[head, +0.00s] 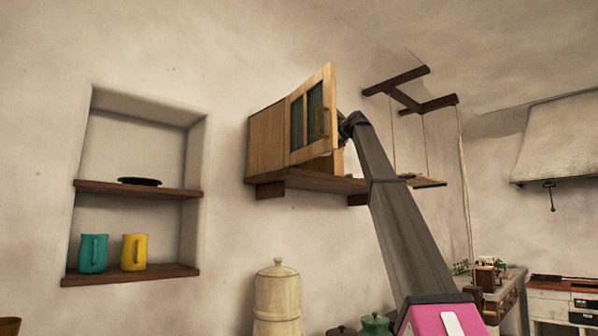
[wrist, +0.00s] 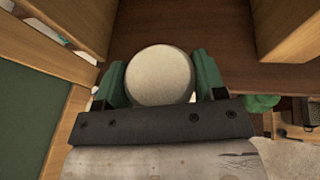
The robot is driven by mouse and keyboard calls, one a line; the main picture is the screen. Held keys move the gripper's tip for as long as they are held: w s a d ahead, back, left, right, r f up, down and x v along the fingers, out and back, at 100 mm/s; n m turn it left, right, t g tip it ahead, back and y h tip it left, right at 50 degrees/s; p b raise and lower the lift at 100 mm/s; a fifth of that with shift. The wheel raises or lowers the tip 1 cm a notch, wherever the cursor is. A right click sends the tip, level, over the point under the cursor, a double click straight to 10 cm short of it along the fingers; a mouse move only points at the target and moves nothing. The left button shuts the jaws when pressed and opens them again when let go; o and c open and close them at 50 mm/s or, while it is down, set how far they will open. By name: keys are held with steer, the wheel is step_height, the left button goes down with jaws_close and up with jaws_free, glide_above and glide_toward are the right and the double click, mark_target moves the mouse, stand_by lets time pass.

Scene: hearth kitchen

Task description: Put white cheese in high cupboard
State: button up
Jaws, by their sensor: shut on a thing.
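The cheese is over a dark brown wooden board (wrist: 215,45), between light wooden cupboard walls. I cannot tell whether it touches the board. The green-panelled door (wrist: 32,115) is close on the left.
A wall niche (head: 132,225) at left holds a dark plate, a teal jug and a yellow jug. A tall cream canister (head: 277,300) stands below the cupboard. A hanging wooden rack (head: 410,92) is right of my arm. The open door stands close to my arm.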

steer(key=w+a, duration=0.3)
steer(key=w+a+f, duration=0.1)
steer(key=w+a, duration=0.6)
steer(key=shift+w+a+f, duration=0.1)
steer(key=shift+f, duration=0.25)
step_height(320, 180, down, 5)
steer(key=shift+f, duration=0.1)
steer(key=shift+w+a, duration=0.15)
steer(key=shift+f, duration=0.2)
steer(key=o, duration=1.1)
steer(key=shift+r, duration=0.15)
steer(key=v, duration=1.2)
